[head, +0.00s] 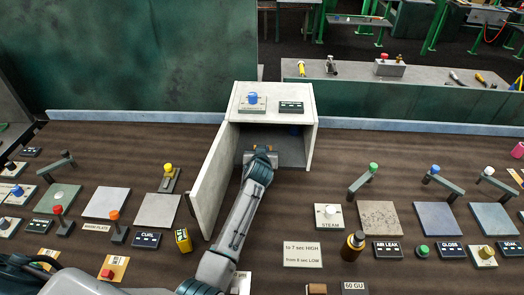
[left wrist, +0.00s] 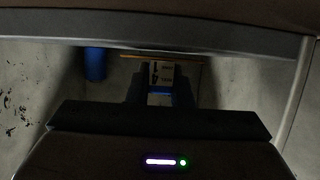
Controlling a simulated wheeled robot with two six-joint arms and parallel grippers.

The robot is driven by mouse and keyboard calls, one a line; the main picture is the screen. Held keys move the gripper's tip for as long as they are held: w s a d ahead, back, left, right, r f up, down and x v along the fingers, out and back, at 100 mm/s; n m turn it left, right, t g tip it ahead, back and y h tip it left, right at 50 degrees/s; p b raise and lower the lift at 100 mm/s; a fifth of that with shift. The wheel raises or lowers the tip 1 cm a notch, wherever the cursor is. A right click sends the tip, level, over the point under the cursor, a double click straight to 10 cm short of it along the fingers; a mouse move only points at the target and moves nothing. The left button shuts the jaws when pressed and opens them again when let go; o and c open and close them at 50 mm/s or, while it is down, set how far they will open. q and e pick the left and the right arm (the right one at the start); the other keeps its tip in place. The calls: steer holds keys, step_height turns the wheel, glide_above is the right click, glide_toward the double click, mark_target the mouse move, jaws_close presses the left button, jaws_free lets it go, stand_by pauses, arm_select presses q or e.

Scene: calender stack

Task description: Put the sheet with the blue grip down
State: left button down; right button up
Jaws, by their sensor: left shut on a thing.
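My left gripper (head: 260,154) reaches into the open box cabinet (head: 309,130) on the table. In the left wrist view the gripper (left wrist: 160,98) is shut on a small blue piece, which looks like the blue grip (left wrist: 160,100). A pale block with dark marks (left wrist: 163,75) shows just beyond it, and a thin tan edge (left wrist: 135,55) crosses behind. That edge may be the sheet seen edge-on; its face is hidden. I cannot tell whether it touches the cabinet floor. My right gripper is not in view.
The cabinet door (head: 213,180) stands open left of my arm. A blue cylinder (left wrist: 95,64) stands inside, left of the gripper in the wrist view. A blue knob (head: 252,98) is on the cabinet top. Levers, plates and labels crowd the table on both sides.

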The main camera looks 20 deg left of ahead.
arm_select(q)
steer(key=c, duration=1.3)
jaws_free()
steer(key=shift+r+p, duration=0.85)
steer(key=shift+r, duration=0.05)
steer(key=b+v, duration=0.3)
steer(key=v, duration=0.9)
steer(key=shift+f, duration=0.35)
